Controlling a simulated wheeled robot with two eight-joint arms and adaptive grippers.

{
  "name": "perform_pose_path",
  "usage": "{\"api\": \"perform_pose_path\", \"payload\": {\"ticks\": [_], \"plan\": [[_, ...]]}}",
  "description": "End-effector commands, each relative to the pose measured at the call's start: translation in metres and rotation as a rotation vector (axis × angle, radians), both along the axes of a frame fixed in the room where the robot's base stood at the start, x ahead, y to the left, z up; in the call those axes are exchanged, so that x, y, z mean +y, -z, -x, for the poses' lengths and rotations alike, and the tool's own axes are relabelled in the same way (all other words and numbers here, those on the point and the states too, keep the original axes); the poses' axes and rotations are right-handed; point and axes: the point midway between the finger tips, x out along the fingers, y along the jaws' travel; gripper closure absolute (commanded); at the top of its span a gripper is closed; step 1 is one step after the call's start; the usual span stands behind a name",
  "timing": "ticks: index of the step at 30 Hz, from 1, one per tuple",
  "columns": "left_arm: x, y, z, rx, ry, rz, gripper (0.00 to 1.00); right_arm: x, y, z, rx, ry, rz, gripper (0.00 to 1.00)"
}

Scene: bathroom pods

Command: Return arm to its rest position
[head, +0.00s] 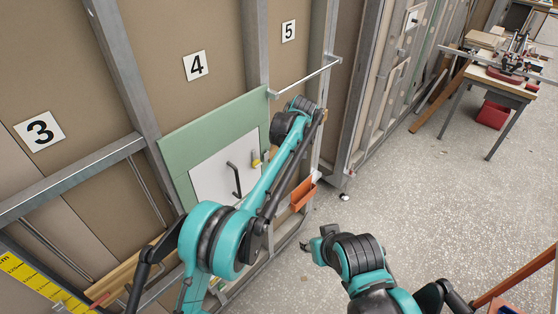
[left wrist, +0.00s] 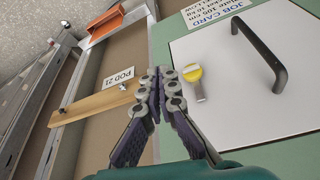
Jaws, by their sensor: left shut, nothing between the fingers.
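My left arm reaches up along the wall frame in the head view, its wrist end (head: 298,110) high near the metal rail. Its fingers are hidden there. In the left wrist view the left gripper (left wrist: 160,76) has its dark jointed fingers together with nothing between them. It appears in front of the green board (left wrist: 175,45), apart from the yellow-and-grey fitting (left wrist: 193,80) as far as I can tell. My right arm (head: 360,258) is low at the bottom over the floor; its small end (head: 308,246) shows, but the finger state is unclear.
A white panel (head: 208,178) with a black handle (head: 236,180) is on the green board. A metal rail (head: 305,78) juts out above. An orange tray (head: 303,194) hangs on the frame. A workbench (head: 488,84) stands at the back right. The speckled floor between is largely clear.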

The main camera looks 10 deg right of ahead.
Motion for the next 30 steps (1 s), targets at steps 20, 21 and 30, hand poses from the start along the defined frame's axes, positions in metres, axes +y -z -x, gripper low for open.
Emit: {"api": "perform_pose_path", "payload": {"ticks": [20, 21, 30], "plan": [[0.068, -0.051, 0.028, -0.007, 0.058, 0.018, 1.0, 0.0, 0.024, 0.0, 0.0, 0.0, 0.0, 0.6], [0.087, -0.055, 0.035, -0.011, 0.076, 0.022, 1.0, 0.0, 0.03, 0.0, 0.0, 0.0, 0.0, 0.6], [0.211, -0.054, 0.125, -0.061, 0.197, 0.036, 1.0, 0.0, 0.07, 0.0, 0.0, 0.0, 0.0, 0.6]]}}
